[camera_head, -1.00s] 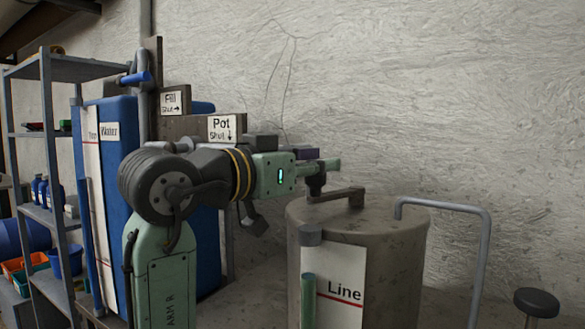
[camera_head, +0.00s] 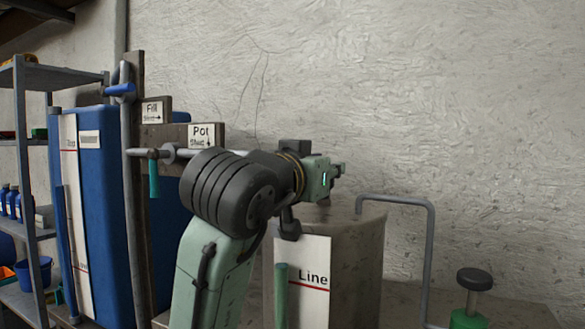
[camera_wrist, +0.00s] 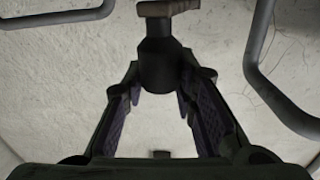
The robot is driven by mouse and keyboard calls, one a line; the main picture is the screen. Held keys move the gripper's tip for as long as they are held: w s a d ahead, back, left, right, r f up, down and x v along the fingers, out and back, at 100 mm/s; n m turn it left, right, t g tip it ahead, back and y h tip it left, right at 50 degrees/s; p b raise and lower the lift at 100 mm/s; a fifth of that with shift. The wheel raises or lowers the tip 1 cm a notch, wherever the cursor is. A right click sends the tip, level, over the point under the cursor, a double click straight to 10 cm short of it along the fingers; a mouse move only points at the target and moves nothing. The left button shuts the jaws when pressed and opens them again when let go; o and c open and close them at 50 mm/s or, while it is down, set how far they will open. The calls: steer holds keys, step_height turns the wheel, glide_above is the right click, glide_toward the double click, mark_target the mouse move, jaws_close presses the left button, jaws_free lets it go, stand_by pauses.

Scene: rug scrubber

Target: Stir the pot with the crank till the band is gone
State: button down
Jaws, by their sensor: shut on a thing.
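The pot (camera_head: 352,262) is a grey, stained drum in the head view, with its left side and most of its lid behind my arm. A white label (camera_head: 302,262) on its front reads "Line" over a red line, beside a green upright tube (camera_head: 281,296). My gripper (camera_head: 338,172) is over the lid. In the wrist view my gripper (camera_wrist: 158,78) is shut on the dark upright grip of the crank (camera_wrist: 157,58). The crank's brownish bar (camera_wrist: 168,8) shows at the top edge. The pot's inside and any band cannot be seen.
A bent grey pipe (camera_head: 430,245) rises at the pot's right. A black knob on a green base (camera_head: 474,280) stands lower right. A blue water tank (camera_head: 105,215), "Fill" (camera_head: 153,112) and "Pot" (camera_head: 201,135) signs and a handled pipe are left. A plain wall stands behind.

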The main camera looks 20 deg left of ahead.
steer(key=shift+w+d, duration=0.25)
steer(key=shift+d, duration=0.3)
steer(key=shift+w+d, duration=0.25)
steer(key=shift+d, duration=0.25)
steer(key=c, duration=1.3)
jaws_free()
steer(key=s, duration=0.4)
steer(key=s+a, duration=0.1)
steer(key=s, duration=0.7)
steer(key=shift+a, duration=0.15)
